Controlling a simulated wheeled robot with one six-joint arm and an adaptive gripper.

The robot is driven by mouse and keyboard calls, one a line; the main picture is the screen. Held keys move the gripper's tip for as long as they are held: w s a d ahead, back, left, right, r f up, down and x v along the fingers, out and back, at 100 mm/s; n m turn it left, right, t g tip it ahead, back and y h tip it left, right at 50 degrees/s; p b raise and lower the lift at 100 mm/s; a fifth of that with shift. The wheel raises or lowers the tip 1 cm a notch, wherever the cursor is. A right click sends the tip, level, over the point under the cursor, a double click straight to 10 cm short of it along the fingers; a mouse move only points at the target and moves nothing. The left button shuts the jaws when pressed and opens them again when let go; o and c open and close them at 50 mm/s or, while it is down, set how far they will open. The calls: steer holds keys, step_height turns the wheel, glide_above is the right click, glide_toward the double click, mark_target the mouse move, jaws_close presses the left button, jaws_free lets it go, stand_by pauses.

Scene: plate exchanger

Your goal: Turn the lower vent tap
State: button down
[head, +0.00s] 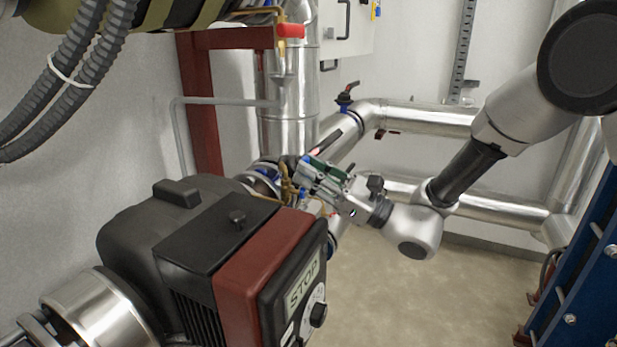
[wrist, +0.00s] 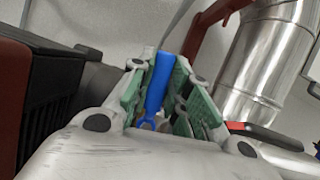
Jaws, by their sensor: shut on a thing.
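The lower vent tap shows in the wrist view as a blue lever handle (wrist: 157,85) standing between the two green-padded fingers. In the head view, brass pipework (head: 287,184) shows by the fingertips, and the tap itself is largely hidden there by my gripper (head: 306,172). My gripper (wrist: 158,78) reaches in from the right and is shut on the blue handle, one pad on each side. The tap's body and its outlet are mostly hidden behind the fingers.
A pump with a dark red and black control box (head: 262,255) marked STOP stands close in front. Silver insulated pipes (head: 430,119) run behind. A red-handled tap (head: 290,31) sits above on a red steel frame (head: 200,105). A blue frame (head: 575,265) stands at right. The floor between is clear.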

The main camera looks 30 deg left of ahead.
steer(key=shift+w+m+t, duration=0.35)
steer(key=shift+m+t, duration=0.25)
steer(key=shift+m, duration=0.4)
steer(key=c, duration=1.3)
jaws_free()
steer(key=shift+c, duration=0.2)
steer(key=v, duration=1.2)
steer(key=shift+f, duration=0.15)
